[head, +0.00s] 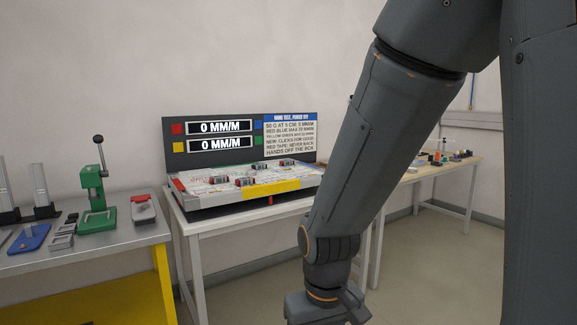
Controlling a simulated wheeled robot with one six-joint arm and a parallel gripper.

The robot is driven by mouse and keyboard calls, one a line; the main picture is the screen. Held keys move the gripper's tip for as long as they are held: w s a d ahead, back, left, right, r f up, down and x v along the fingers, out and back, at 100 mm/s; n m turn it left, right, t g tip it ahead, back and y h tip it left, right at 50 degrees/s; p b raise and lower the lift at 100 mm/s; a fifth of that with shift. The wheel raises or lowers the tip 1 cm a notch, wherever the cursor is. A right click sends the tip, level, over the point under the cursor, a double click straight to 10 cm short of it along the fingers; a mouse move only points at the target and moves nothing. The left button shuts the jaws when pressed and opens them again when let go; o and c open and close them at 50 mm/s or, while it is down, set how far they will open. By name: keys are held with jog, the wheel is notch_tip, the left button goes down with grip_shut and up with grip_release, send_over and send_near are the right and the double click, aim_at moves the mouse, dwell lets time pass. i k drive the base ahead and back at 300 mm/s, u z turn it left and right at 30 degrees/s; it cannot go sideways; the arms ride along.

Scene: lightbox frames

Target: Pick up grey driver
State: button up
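I cannot make out a grey driver for certain in the head view. Small items on the far right table (400,180) are too small to tell apart, and my arm hides part of that table. My gripper (326,308) hangs low at the bottom edge, in front of the middle table (240,222). Its fingertips are not clear, so I cannot tell if it is open or shut. I see nothing held in it.
A test box (255,185) with two "0 MM/M" displays and several small blocks covers the middle table. A left bench (120,240) holds a green lever press (97,195), a red-and-grey device (143,208) and a blue plate (30,238). Floor (430,270) at right is clear.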

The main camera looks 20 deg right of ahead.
aim_at(239, 182)
jog(key=z, duration=0.1)
jog(key=i, duration=0.9)
jog(key=z, duration=0.05)
